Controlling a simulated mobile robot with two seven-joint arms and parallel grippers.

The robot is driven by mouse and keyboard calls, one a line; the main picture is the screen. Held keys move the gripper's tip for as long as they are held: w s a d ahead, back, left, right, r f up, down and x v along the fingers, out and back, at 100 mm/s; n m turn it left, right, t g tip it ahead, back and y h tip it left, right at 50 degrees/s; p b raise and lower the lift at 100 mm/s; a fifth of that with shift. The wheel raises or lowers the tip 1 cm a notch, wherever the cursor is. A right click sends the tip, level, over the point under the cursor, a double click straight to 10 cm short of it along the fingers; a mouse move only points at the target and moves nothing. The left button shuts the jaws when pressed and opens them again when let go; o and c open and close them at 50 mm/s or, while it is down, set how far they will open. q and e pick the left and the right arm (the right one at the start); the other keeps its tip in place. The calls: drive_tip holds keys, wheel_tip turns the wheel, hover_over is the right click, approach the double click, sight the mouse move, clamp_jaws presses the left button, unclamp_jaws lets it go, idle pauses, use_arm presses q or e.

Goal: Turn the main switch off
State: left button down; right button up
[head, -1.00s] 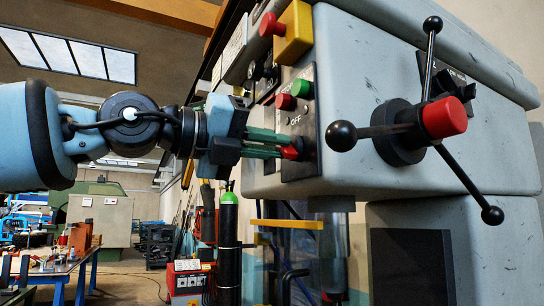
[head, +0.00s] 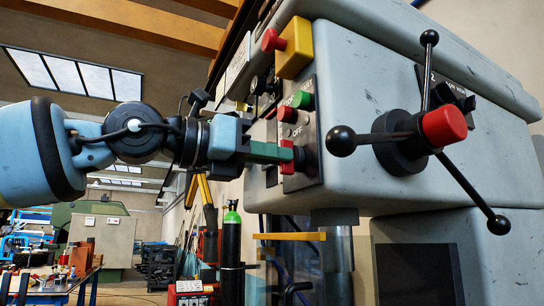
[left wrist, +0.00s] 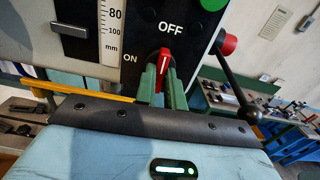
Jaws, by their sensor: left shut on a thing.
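The main switch is a red rotary handle on a dark panel, seen in the left wrist view (left wrist: 163,64) between ON at its left and OFF above it. Its tip points up, roughly towards OFF. In the head view parts of the red handle (head: 287,168) show above and below my fingers, so it stands about upright. My left gripper (head: 284,152) has its green fingers shut on the handle, one on each side in the left wrist view (left wrist: 163,88). The fingers hide part of the handle. My right gripper is not in view.
Green (head: 303,100) and red (head: 287,114) push buttons sit just above the switch. A yellow box with a red button (head: 295,48) is higher up. A spoked feed handle with a red hub (head: 443,122) sticks out to the right.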

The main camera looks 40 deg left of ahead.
use_arm(q)
drive_tip(key=shift+r+m, duration=0.1)
drive_tip(key=shift+m, duration=0.2)
drive_tip(key=c, duration=1.5)
unclamp_jaws()
drive_tip(key=shift+b+v, duration=0.5)
drive_tip(key=shift+v, duration=3.45)
